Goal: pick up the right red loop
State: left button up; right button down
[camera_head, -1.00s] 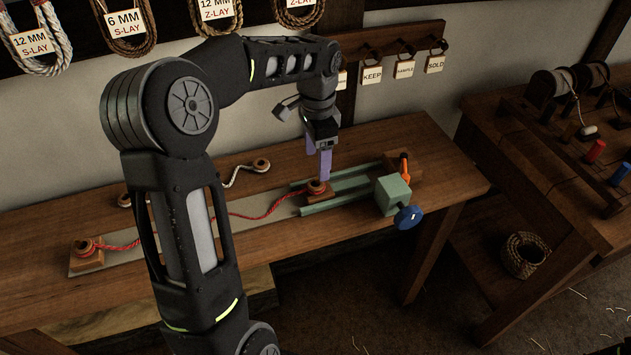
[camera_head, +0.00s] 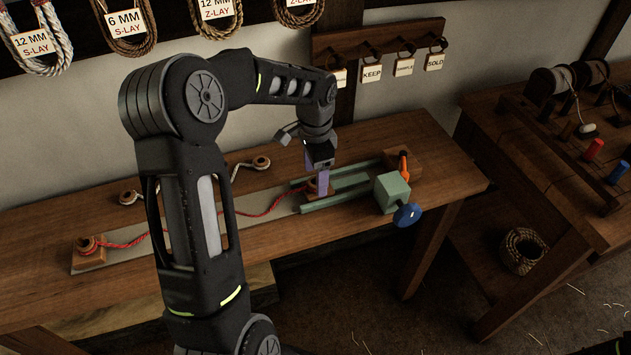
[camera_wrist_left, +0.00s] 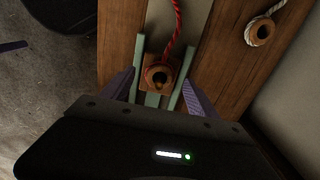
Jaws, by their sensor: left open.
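A red rope (camera_head: 262,212) runs along the pale strip on the bench. Its right red loop sits round a wooden peg on a small block (camera_head: 312,193) at the left end of the green rails; the wrist view shows this block and peg (camera_wrist_left: 158,76) too. Its left loop is on another wooden block (camera_head: 88,254). My left gripper (camera_head: 318,182) points down at the right block, with its purple fingers open on either side of it in the wrist view (camera_wrist_left: 160,92). The head view partly hides the loop behind the fingers. My right gripper is not in view.
Green rails (camera_head: 345,195) and a green block (camera_head: 391,190) with a blue disc (camera_head: 407,215) stand right of the loop. A white rope's wooden eye (camera_head: 262,162) lies behind. Tags hang on a wall rack (camera_head: 385,50). A second bench (camera_head: 560,170) stands at right.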

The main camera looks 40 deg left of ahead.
pick_arm(q)
jog(key=shift+f, duration=0.65)
jog(key=shift+c, duration=0.2)
jog(key=c, duration=1)
jog(key=shift+r, duration=0.15)
jog(key=shift+c, duration=0.2)
notch_tip(320, 180, up, 18)
jog(key=shift+p, duration=0.3)
